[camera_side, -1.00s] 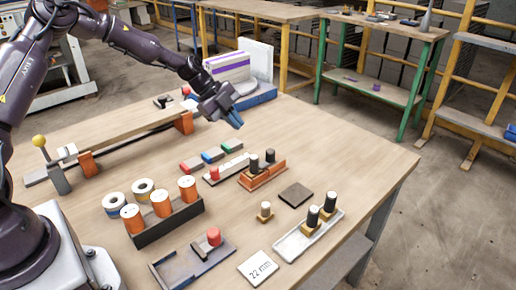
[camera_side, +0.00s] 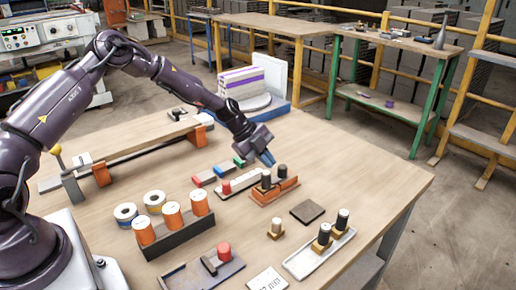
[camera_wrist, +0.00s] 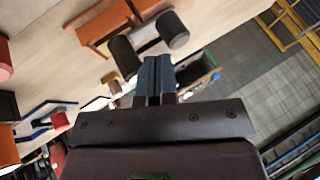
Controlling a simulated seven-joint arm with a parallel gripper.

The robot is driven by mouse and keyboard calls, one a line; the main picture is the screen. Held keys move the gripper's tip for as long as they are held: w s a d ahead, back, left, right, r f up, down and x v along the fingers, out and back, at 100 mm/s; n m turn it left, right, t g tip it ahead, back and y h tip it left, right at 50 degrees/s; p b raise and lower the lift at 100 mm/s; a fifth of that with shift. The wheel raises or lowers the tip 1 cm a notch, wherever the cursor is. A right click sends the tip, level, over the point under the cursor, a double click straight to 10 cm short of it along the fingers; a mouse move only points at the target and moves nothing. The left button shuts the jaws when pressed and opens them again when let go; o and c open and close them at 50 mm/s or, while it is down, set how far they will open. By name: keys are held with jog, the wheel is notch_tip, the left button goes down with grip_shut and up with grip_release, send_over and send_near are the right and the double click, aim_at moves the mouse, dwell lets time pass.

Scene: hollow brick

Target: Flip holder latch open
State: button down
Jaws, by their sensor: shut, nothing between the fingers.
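My gripper (camera_side: 267,160) is shut and empty, with its blue-grey fingertips pointing down. It is just behind the orange holder (camera_side: 275,193), which carries two black-topped cylinders (camera_side: 281,170). In the wrist view the closed fingers (camera_wrist: 157,78) lie close to the black cylinders (camera_wrist: 172,29) in the picture; contact cannot be told. A grey holder tray (camera_side: 180,281) with a red knob (camera_side: 224,252) and a dark bar (camera_side: 209,266) is at the front. I cannot tell for certain which part is the latch.
A dark rack with orange cylinders (camera_side: 172,215) stands at front left. A white tray with black-topped pegs (camera_side: 342,219) is at front right. A dark square plate (camera_side: 307,211) and a small peg (camera_side: 276,228) lie between. Bare tabletop (camera_side: 360,165) is free at right.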

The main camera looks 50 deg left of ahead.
aim_at(283, 165)
jog(key=shift+x, duration=0.8)
jog(key=shift+w, duration=1.5)
jog(key=shift+r, duration=0.15)
jog(key=v, duration=1)
